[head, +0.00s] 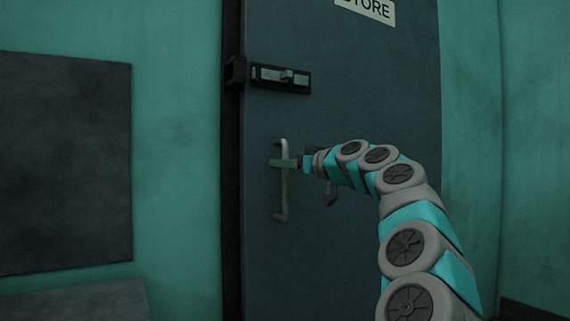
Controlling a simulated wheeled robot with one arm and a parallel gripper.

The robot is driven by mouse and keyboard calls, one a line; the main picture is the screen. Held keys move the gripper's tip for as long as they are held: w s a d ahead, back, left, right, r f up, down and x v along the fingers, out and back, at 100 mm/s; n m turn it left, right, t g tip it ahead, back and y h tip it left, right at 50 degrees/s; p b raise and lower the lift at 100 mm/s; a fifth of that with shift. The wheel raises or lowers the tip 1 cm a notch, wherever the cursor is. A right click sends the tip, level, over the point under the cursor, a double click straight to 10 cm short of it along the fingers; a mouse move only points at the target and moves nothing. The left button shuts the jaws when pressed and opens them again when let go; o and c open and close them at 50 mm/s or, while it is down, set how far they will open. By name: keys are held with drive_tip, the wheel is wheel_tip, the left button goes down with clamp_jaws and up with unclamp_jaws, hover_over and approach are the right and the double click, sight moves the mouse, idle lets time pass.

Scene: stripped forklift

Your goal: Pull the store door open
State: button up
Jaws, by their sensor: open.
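The store door (345,115) is a dark blue-grey panel with a "STORE" sign (366,8) at its top. It looks closed against its dark frame (232,180). A pale vertical bar handle (283,206) is on the door's left side. My gripper (275,163) is at the handle's upper part, with a finger crossing the bar. The jaws are open. I cannot tell whether the bar lies between the fingers or whether they touch it. Above the handle is a sliding bolt (283,77) on a dark plate, beside a dark keeper block on the frame.
A dark panel (65,165) is on the teal wall left of the door. A grey surface (75,300) shows at the lower left. My arm comes in from the lower right and covers part of the door. A teal wall (535,150) stands at the right.

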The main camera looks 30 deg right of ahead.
drive_tip(key=shift+w, duration=0.1)
clamp_jaws()
idle(0.4)
drive_tip(key=shift+f, duration=0.1)
idle(0.9)
